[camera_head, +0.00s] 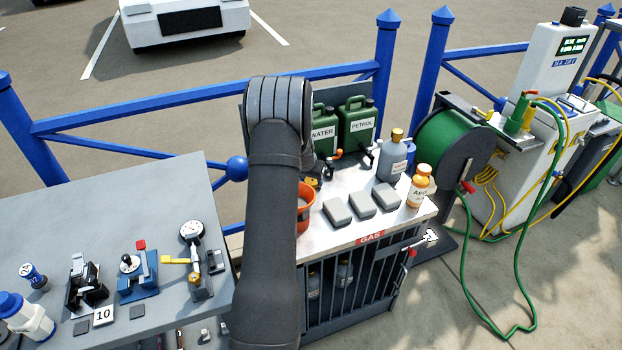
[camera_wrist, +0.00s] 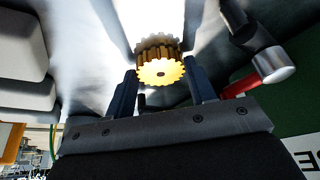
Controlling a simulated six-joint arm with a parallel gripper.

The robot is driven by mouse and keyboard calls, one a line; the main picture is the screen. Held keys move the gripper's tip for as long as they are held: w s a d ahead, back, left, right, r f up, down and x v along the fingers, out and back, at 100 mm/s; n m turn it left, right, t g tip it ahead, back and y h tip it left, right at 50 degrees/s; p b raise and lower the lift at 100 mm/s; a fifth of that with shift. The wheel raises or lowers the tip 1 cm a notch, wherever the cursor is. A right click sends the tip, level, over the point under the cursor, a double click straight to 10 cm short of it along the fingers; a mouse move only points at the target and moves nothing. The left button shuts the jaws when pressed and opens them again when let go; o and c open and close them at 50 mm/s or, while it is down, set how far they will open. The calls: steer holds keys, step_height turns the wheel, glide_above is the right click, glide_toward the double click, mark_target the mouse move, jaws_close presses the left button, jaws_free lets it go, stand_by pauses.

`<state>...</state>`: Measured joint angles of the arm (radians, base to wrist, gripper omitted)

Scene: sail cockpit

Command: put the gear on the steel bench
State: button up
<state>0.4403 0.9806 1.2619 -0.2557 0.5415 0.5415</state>
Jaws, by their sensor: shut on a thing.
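The gear (camera_wrist: 160,72), a brass-yellow toothed piece, is between the two fingers of my gripper (camera_wrist: 162,85) in the wrist view. The gripper is shut on it. In the head view my arm hides both gripper and gear, near the left part of the white-topped gas cabinet. The grey steel bench (camera_head: 165,190) fills the left of the head view. It carries a blue clamp device (camera_head: 138,275), a dial gauge stand (camera_head: 192,235), a black device (camera_head: 87,285) and a "10" card (camera_head: 103,316).
The gas cabinet (camera_head: 370,238) bears grey pads (camera_head: 360,200), a grey bottle (camera_head: 392,155), an amber bottle (camera_head: 420,186), and an orange container (camera_head: 305,200) partly behind my arm. Green water and petrol cans (camera_head: 357,122) stand behind. The steel bench's far part is bare.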

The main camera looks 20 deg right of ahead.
steer(key=shift+f, duration=0.15)
steer(key=o, duration=0.8)
steer(key=v, duration=1.2)
steer(key=shift+r, duration=0.2)
steer(key=shift+f, duration=0.1)
steer(key=x, duration=1.2)
steer(key=shift+w+r, duration=0.1)
steer(key=shift+r, duration=0.9)
